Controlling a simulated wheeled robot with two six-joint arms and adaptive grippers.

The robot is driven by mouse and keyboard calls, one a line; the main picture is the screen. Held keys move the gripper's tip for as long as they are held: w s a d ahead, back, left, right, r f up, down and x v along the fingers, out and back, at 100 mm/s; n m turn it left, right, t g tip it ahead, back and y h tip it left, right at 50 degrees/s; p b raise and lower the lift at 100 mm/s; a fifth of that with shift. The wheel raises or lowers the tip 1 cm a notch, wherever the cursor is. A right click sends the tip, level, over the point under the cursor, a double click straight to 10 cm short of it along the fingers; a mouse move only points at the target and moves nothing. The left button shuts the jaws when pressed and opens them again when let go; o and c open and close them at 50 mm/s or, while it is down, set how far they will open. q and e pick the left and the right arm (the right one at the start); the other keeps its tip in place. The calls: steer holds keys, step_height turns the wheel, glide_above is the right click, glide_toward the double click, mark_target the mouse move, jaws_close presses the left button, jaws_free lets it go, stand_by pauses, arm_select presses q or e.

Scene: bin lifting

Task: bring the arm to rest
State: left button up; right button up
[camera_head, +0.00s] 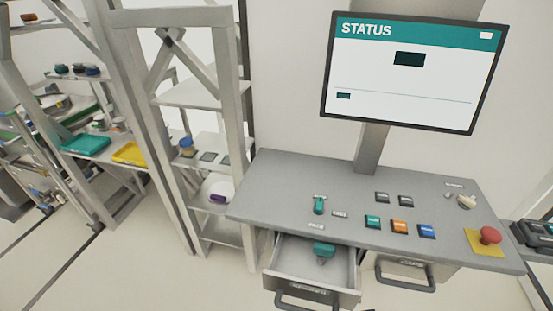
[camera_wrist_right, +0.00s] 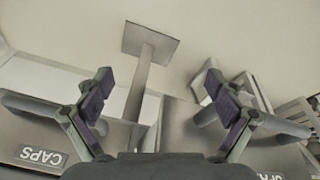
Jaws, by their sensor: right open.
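My right gripper (camera_wrist_right: 157,90) shows in the right wrist view, its two dark, purple-padded fingers spread wide apart. It is open, with nothing between the fingertips. Pale handle-like bars show behind both fingers, and I cannot tell how far they are from them. The head view shows neither arm and neither gripper. My left gripper is not in view.
In the head view a grey console (camera_head: 280,190) carries buttons and a red stop knob (camera_head: 490,235) below a status screen (camera_head: 410,75). An open drawer (camera_head: 343,270) holds a teal item (camera_head: 323,249). Shelving (camera_head: 205,93) stands left. The wrist view shows a post with a square plate (camera_wrist_right: 150,42) and a CAPS label (camera_wrist_right: 41,155).

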steer(key=s+d+f+b, duration=0.15)
steer(key=s+f, duration=0.25)
steer(key=f, duration=0.7)
steer(key=s+f+b, duration=0.3)
steer(key=f, duration=0.8)
steer(key=s+f+g+b, duration=0.1)
steer(key=s+f+b, duration=0.2)
steer(key=s+f, duration=1)
steer(key=shift+s+d+f+g+b, duration=0.15)
steer(key=shift+s+d+g+b, duration=0.2)
steer(key=shift+s, duration=0.65)
